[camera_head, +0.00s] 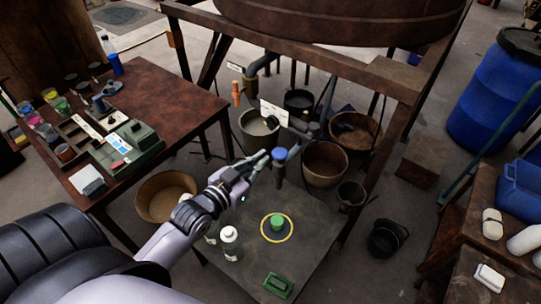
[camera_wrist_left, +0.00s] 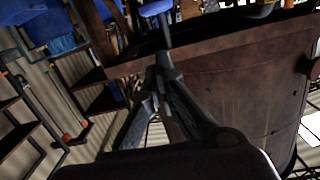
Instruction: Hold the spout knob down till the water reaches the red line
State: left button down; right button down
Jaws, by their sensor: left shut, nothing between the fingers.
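A blue knob (camera_head: 279,154) sits on top of a dark upright pipe just behind the small grey table (camera_head: 310,245). A blue round top on a dark stem, likely the same knob, shows at the top of the left wrist view (camera_wrist_left: 155,7). My left gripper (camera_head: 264,157) is shut and empty, with its tips close to the left of the knob; I cannot tell if they touch. Its closed fingers also show in the left wrist view (camera_wrist_left: 162,62). A green-topped object (camera_head: 277,221) stands inside a yellow ring on the table. I can make out no red line or water level. My right gripper is out of view.
A white-capped bottle (camera_head: 229,236) and a green tray (camera_head: 278,284) are on the small table. Several buckets stand behind it under the big vat (camera_head: 340,20). A brown workbench (camera_head: 150,90) is at left, blue barrels (camera_head: 490,95) at right.

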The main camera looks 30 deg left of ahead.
pick_arm(q)
jog(key=s, duration=0.2)
jog(key=shift+s+a+r, duration=0.15)
jog(key=shift+s+r, duration=0.2)
jog(key=s+f+g+y, duration=0.1)
jog(key=s+f+g, duration=0.2)
jog(key=f, duration=0.9)
jog(key=s+a+f+n+g, duration=0.1)
jog(key=s+f+g, duration=0.15)
jog(key=f, duration=0.95)
jog(key=s+f+g+y, duration=0.15)
jog(key=s+f, duration=0.25)
jog(key=f, duration=0.8)
jog(key=s+d+f+g, duration=0.2)
jog(key=s+f+g, duration=0.2)
jog(key=s+f, duration=0.5)
jog(key=s+d+f+m+g, duration=0.1)
jog(key=s+d+f+g, duration=0.2)
jog(key=s+f, duration=0.7)
jog(key=s+g, duration=0.1)
jog(key=s, duration=0.6)
jog(key=shift+s, duration=0.25)
